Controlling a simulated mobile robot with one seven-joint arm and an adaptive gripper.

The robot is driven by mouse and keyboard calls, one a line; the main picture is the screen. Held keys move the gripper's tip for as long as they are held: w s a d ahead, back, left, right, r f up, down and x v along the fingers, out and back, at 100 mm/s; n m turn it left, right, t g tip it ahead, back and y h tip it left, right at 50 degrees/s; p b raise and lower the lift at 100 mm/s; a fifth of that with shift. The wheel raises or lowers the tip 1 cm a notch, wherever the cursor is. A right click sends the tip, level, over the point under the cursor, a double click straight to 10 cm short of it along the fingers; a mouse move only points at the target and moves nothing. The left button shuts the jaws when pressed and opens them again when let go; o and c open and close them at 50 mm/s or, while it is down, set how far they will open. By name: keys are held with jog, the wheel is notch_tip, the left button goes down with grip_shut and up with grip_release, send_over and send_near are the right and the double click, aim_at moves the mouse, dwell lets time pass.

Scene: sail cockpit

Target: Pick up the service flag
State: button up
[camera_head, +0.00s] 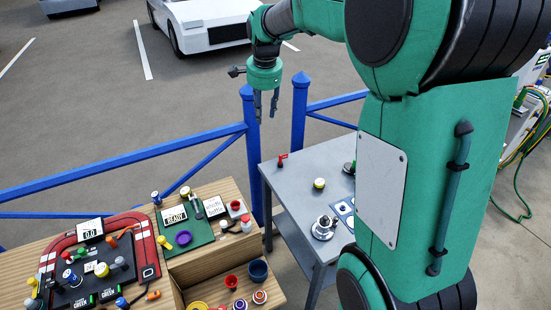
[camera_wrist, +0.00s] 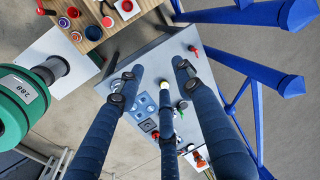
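A small upright red piece (camera_head: 283,158), which looks like the service flag, stands near the far left corner of the grey metal table (camera_head: 290,178). A small red piece, likely the same one, shows in the wrist view (camera_wrist: 193,50), near the table edge. My gripper (camera_head: 267,108) hangs pointing down beyond that corner, above and apart from the red piece. Its fingers are spread with nothing between them. In the wrist view my gripper (camera_wrist: 157,76) spans over the table, and the red piece lies outside the fingers.
A wooden bench (camera_head: 210,268) with several gadgets is at left. A blue railing (camera_head: 190,152) runs behind; a white car (camera_head: 205,25) stands beyond.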

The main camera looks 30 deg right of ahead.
jog(key=w+d+f+m+p, duration=0.1)
jog(key=w+d+f+m, duration=0.3)
jog(key=w, duration=0.3)
jog(key=m+g+p, duration=0.3)
jog(key=m+p, duration=0.1)
jog(key=m, duration=0.5)
send_over(281, 163)
notch_tip(281, 163, down, 26)
jog(key=shift+w+r, duration=0.1)
jog(key=shift+w, duration=0.35)
jog(key=shift+f, duration=4.3)
jog(key=shift+d+f, duration=0.1)
jog(key=shift+f, duration=2.45)
